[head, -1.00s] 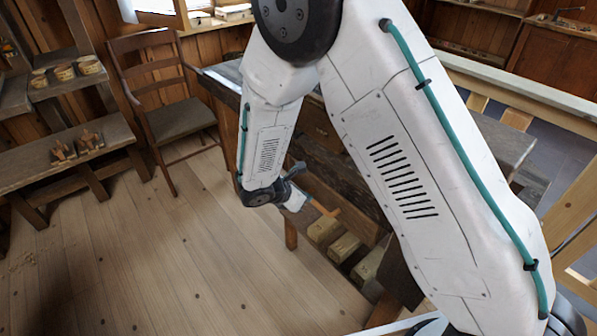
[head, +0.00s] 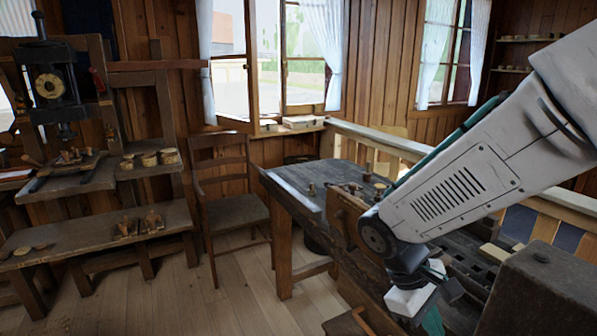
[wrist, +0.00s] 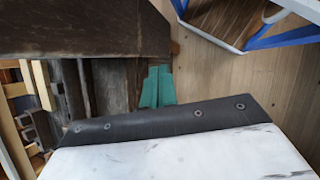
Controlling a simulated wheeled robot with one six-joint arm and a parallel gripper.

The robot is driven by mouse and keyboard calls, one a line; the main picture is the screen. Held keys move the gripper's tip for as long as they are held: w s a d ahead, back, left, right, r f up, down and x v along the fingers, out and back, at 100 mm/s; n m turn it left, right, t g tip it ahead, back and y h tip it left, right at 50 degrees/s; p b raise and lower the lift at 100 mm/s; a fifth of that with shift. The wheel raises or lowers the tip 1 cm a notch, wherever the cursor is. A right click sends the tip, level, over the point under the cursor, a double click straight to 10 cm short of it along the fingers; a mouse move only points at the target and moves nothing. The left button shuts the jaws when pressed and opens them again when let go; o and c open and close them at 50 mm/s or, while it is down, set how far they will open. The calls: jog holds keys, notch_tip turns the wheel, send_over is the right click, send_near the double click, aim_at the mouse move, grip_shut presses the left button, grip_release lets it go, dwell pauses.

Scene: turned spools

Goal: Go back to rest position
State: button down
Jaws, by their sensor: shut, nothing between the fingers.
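My gripper (wrist: 156,88) shows in the wrist view as two teal fingers side by side with no gap between them. It is shut and holds nothing. In the head view my arm reaches in from the right, and its white wrist end hangs low beside the dark workbench (head: 312,176). The fingers there are partly cut off by the bottom edge. In the wrist view a dark wooden edge (wrist: 80,30) lies close to the fingers.
A wooden chair (head: 235,212) stands left of the bench. Shelves (head: 95,225) with small turned pieces line the left wall. A grey block-like body (head: 545,285) stands at the lower right. The floor (head: 195,300) between chair and shelves is clear.

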jog(key=s+d+r+m+t+y, duration=0.1)
jog(key=s+r+m+t+y, duration=0.1)
jog(key=s+r, duration=0.4)
jog(key=s+d+r+m+t+y, duration=0.2)
jog(key=s+r+m+y, duration=0.1)
jog(key=s+r+m, duration=0.2)
jog(key=shift+s+r, duration=0.6)
jog(key=shift+s, duration=0.1)
